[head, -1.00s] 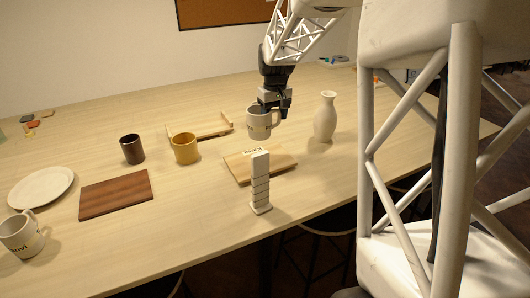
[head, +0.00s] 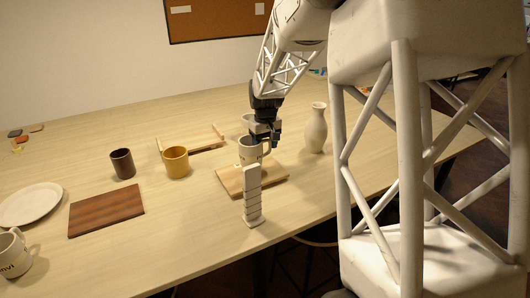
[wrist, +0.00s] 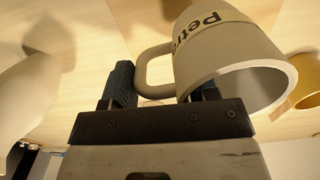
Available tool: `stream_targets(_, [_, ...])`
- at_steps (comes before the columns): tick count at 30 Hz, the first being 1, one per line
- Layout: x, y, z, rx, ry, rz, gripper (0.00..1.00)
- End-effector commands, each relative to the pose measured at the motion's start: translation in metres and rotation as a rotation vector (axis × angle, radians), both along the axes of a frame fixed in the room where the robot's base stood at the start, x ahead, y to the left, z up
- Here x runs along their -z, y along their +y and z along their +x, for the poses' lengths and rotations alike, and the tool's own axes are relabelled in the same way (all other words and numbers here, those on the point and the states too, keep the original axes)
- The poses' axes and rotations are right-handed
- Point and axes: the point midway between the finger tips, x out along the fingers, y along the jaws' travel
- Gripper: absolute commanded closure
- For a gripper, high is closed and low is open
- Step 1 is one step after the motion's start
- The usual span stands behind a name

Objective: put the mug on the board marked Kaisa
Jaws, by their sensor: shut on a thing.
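My gripper (head: 265,133) is shut on a pale grey mug (head: 249,151), at its handle side. The mug is upright over the back part of a light wooden board (head: 272,178); I cannot tell whether it touches. In the wrist view the mug (wrist: 225,50) has a band reading "Petr…", cut off, and its handle lies between the fingers (wrist: 160,92). The board's name label is hidden now; a second ago it read like "Kaisa". Another pale mug (head: 247,118) shows partly behind my gripper.
A cream vase (head: 316,130) stands right. Left are a yellow mug (head: 175,163), dark mug (head: 122,164), dark board (head: 106,210), plate (head: 30,204) and another pale mug (head: 12,256).

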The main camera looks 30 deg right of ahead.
Motion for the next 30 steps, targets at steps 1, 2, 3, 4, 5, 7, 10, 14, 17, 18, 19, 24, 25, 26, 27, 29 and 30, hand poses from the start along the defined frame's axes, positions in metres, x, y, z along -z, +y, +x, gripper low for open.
stream_targets(1, [0.005, 0.0, 0.0, 0.0, 0.002, 0.001, 0.85])
stream_targets(2, [0.009, 0.0, 0.0, 0.0, 0.002, 0.001, 0.85])
stream_targets(3, [0.013, 0.0, 0.0, 0.0, 0.001, 0.0, 0.85])
stream_targets(4, [0.017, 0.0, 0.0, 0.0, 0.001, 0.0, 0.85])
stream_targets(5, [0.02, 0.0, 0.0, 0.0, 0.001, 0.0, 0.85])
stream_targets(7, [0.026, 0.0, 0.0, 0.0, 0.001, 0.0, 0.85])
stream_targets(10, [0.03, 0.0, 0.0, 0.0, -0.001, 0.0, 0.85])
stream_targets(14, [0.03, 0.0, 0.0, 0.0, -0.001, 0.0, 0.85])
stream_targets(17, [0.03, 0.0, 0.0, 0.0, -0.001, 0.0, 0.85])
stream_targets(18, [0.031, 0.0, 0.0, 0.0, -0.001, 0.0, 0.85])
stream_targets(19, [0.031, 0.0, 0.0, 0.0, -0.001, 0.0, 0.85])
stream_targets(24, [0.033, 0.0, 0.0, 0.0, 0.0, 0.0, 0.39])
stream_targets(25, [0.033, 0.0, 0.0, 0.0, 0.0, 0.0, 0.34])
stream_targets(26, [0.033, 0.0, 0.0, 0.0, 0.0, 0.0, 0.3])
stream_targets(27, [0.033, 0.0, 0.0, 0.0, 0.0, 0.0, 0.23])
stream_targets(29, [0.033, 0.0, 0.0, 0.0, 0.0, 0.0, 0.21])
stream_targets(30, [0.033, 0.0, 0.0, 0.0, 0.0, 0.0, 0.21])
